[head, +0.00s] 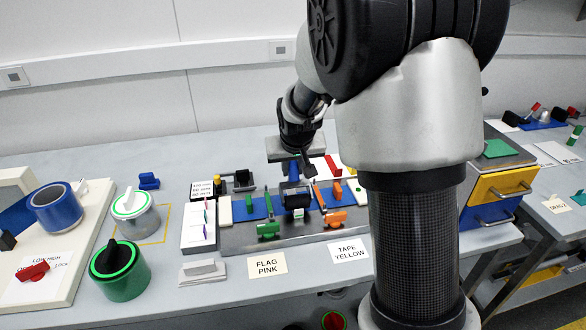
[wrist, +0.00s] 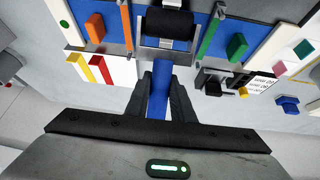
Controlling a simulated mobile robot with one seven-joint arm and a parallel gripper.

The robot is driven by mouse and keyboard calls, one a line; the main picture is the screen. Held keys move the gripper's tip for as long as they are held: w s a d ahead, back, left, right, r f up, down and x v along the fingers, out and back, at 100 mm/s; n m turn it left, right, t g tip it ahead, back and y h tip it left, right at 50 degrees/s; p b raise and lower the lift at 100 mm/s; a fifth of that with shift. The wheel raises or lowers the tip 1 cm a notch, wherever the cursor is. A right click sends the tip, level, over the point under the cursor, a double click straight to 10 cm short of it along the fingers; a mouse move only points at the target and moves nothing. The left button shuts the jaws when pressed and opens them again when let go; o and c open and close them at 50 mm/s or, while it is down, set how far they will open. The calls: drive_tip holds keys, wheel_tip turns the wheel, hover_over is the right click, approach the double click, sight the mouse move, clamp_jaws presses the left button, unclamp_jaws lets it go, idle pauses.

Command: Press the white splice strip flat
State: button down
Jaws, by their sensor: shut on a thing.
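My gripper (wrist: 160,78) is shut on a blue handle (wrist: 158,92), which stands between its two dark fingers. The handle also shows under my gripper in the head view (head: 293,172). Just beyond it is a black roller (wrist: 170,22) in a grey frame, which appears to belong to the handle. In the head view the roller (head: 297,200) is over the middle of a blue band (head: 258,209) on a grey bench fixture (head: 240,239). A small pale patch shows at the roller, but I cannot tell if it is the white splice strip or whether the roller touches it.
Green clamps (head: 268,230) and orange clamps (head: 336,218) stand close around the roller. A red strip and a yellow strip (wrist: 84,66) lie on a white plate. Cans, labels and a white board stand left; a yellow drawer (head: 500,186) stands right.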

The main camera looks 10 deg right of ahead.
drive_tip(key=shift+w+r+p, duration=0.3)
drive_tip(key=shift+r+p, duration=0.45)
drive_tip(key=shift+r, duration=0.45)
drive_tip(key=shift+w+r+p, duration=0.3)
drive_tip(key=shift+r+p, duration=0.45)
drive_tip(key=shift+r, duration=0.5)
drive_tip(key=shift+w+r+p, duration=0.3)
drive_tip(key=shift+r+p, duration=0.45)
drive_tip(key=shift+r, duration=0.45)
drive_tip(key=shift+s+r+p, duration=0.15)
drive_tip(key=shift+s+p, duration=0.15)
drive_tip(key=shift+p, duration=0.05)
drive_tip(key=s+p, duration=0.6)
drive_tip(key=s, duration=0.4)
drive_tip(key=shift+s+r, duration=0.35)
drive_tip(key=shift+r, duration=0.1)
